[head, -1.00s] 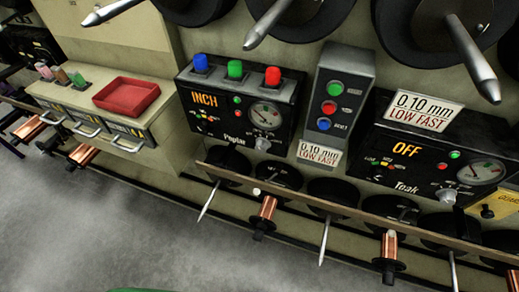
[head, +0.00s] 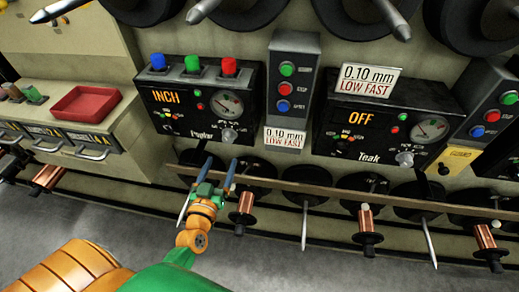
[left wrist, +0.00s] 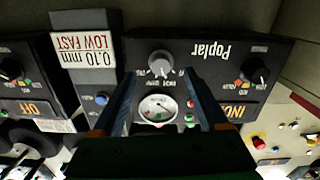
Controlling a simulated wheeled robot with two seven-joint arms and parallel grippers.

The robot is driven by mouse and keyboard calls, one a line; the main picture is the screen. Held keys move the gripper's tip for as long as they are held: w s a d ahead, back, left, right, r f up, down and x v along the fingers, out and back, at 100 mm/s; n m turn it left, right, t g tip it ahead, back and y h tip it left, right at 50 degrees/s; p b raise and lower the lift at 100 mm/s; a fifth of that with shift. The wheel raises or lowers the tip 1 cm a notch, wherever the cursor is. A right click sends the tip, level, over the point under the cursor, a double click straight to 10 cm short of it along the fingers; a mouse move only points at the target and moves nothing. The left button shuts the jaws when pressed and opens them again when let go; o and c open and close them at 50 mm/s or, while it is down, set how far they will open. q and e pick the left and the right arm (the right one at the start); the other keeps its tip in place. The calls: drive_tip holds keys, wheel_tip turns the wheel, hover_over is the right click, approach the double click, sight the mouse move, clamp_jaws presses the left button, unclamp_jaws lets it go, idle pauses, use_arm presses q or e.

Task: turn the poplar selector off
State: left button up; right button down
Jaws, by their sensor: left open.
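The Poplar panel (head: 150,101) is a black box at the left of the head view, its display (head: 166,97) lit INCH. Under the display is a small dark knob with coloured marks (head: 171,118), which looks like the selector; it shows more clearly in the left wrist view (left wrist: 258,76). A pale knob (left wrist: 160,63) sits below the gauge (head: 227,104). My left gripper (head: 220,168) is open and empty, in front of the panel's lower edge. In the left wrist view its fingers (left wrist: 161,76) flank the pale knob and gauge; contact cannot be told. My right gripper is not in view.
Blue, green and red buttons (head: 191,64) top the Poplar panel. A grey button box (head: 291,85) stands to its right, then the Teak panel (head: 330,140), lit OFF. A rail with spools (head: 315,188) runs below. A red tray (head: 86,103) sits left.

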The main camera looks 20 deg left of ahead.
sight(227, 141)
use_arm(q)
drive_tip(key=x, duration=0.4)
drive_tip(key=r+x, duration=0.1)
drive_tip(key=x, duration=0.2)
drive_tip(key=shift+a, duration=0.1)
drive_tip(key=shift+w+r, duration=0.1)
drive_tip(key=shift+w, duration=0.15)
clamp_jaws()
